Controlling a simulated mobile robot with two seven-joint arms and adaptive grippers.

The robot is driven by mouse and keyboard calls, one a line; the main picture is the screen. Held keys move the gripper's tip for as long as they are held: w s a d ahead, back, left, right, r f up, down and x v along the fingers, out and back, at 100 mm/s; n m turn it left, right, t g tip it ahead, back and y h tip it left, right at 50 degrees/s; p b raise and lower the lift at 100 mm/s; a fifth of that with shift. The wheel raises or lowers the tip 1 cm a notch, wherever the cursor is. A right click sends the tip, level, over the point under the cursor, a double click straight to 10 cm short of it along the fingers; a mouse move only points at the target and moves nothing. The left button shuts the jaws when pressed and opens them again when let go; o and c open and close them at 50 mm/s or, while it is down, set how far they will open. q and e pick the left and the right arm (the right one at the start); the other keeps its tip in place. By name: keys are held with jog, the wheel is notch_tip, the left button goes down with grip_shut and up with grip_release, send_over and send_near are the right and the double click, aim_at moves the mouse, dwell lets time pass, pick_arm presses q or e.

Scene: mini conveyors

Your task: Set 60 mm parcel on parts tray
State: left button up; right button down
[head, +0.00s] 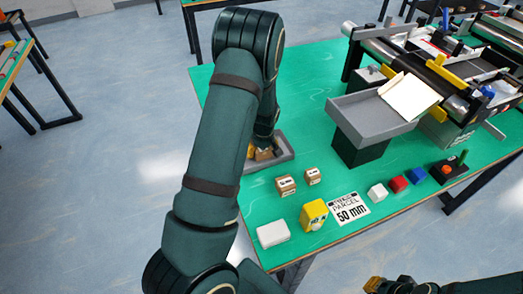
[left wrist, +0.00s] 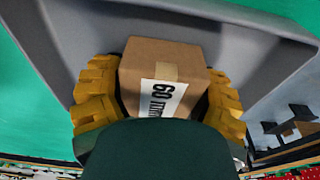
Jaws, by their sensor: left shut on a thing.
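The 60 mm parcel (left wrist: 165,75) is a brown cardboard box with a white "60 mm" label and a tape strip. My left gripper (head: 260,152) is shut on it, with yellow fingers on both sides in the left wrist view (left wrist: 163,92). The parcel (head: 265,155) shows only partly in the head view, behind my arm. It is at a low grey tray (head: 284,157) on the green table; the tray's grey floor and walls (left wrist: 255,45) surround it in the wrist view. I cannot tell whether its underside touches the tray. My right gripper (head: 374,284) shows only partly at the bottom edge.
Two small parcels (head: 285,185) (head: 312,176), a yellow block (head: 313,214), a white box (head: 273,233) and a "50 mm" card (head: 349,208) lie near the front edge. White, red and blue cubes (head: 398,184) stand to the right.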

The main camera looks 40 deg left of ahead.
pick_arm(q)
jog(key=shift+r, duration=0.1)
jog(key=o, duration=0.8)
jog(key=shift+c, duration=0.2)
jog(key=o, duration=0.5)
jog(key=shift+r, duration=0.35)
jog(key=r+p, duration=0.1)
jog(key=r, duration=0.2)
jog(key=d+r, duration=0.1)
jog(key=r, duration=0.3)
jog(key=s+r+p, duration=0.1)
jog(key=r, duration=0.3)
jog(key=shift+d+r+p, duration=0.1)
jog(key=shift+d+p, duration=0.2)
